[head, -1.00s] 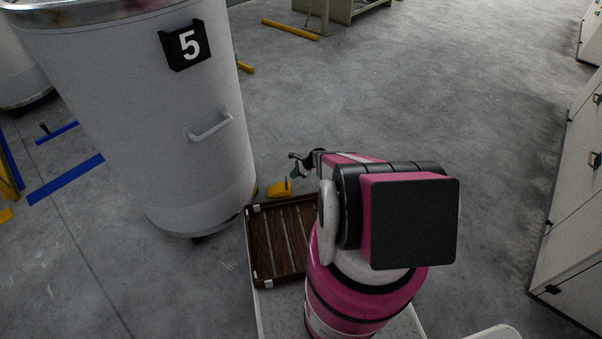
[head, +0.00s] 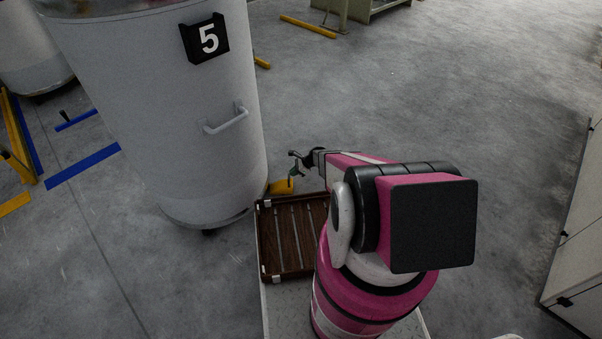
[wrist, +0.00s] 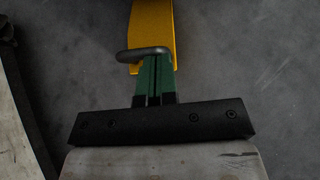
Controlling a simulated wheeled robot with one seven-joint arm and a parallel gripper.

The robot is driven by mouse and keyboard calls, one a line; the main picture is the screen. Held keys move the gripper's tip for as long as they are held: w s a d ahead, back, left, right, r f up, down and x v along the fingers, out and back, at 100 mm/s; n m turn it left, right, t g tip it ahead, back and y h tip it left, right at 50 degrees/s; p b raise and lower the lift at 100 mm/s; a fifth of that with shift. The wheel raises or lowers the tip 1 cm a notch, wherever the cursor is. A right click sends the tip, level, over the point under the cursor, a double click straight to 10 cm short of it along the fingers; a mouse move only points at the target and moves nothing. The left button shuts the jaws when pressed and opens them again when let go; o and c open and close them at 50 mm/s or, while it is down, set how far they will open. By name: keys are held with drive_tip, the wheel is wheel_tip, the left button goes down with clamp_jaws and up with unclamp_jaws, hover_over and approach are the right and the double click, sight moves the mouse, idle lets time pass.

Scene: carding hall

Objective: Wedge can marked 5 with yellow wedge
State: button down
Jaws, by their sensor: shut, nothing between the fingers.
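The can marked 5 (head: 170,120) is a large pale grey drum with a black number plate (head: 205,38) and a side handle. The yellow wedge (head: 280,187) lies on the floor at the can's lower right side. In the head view it meets the can's edge; I cannot tell whether they touch. My gripper (head: 295,162) is over the wedge. In the wrist view its green fingers (wrist: 155,62) are shut and empty, right at the grey metal loop (wrist: 143,53) on the yellow wedge (wrist: 153,25).
A brown slatted tray (head: 262,240) sits on my base, close to the can. Another can (head: 35,70) stands at the far left near blue floor tape (head: 82,166) and yellow parts. Pale cabinets (head: 575,240) line the right. The floor between is open.

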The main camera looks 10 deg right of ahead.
drive_tip(key=shift+w+a, duration=0.1)
drive_tip(key=shift+a, duration=0.75)
drive_tip(key=shift+d, duration=0.45)
drive_tip(key=d+f+v, duration=0.1)
drive_tip(key=v, duration=1.1)
drive_tip(key=s+r+n+h, duration=0.3)
drive_tip(key=s+r+n, duration=0.3)
drive_tip(key=r, duration=0.6)
drive_tip(key=s+a+r+n+h, duration=0.1)
drive_tip(key=s+r+n+h, duration=0.2)
drive_tip(key=r, duration=1)
drive_tip(key=s+a+r+n+g+h, duration=0.1)
drive_tip(key=s+r+n+h, duration=0.2)
drive_tip(key=s+r+n, duration=0.7)
drive_tip(key=s+r, duration=0.2)
drive_tip(key=s, duration=0.1)
drive_tip(key=shift+r, duration=0.2)
drive_tip(key=shift+s+a, duration=0.15)
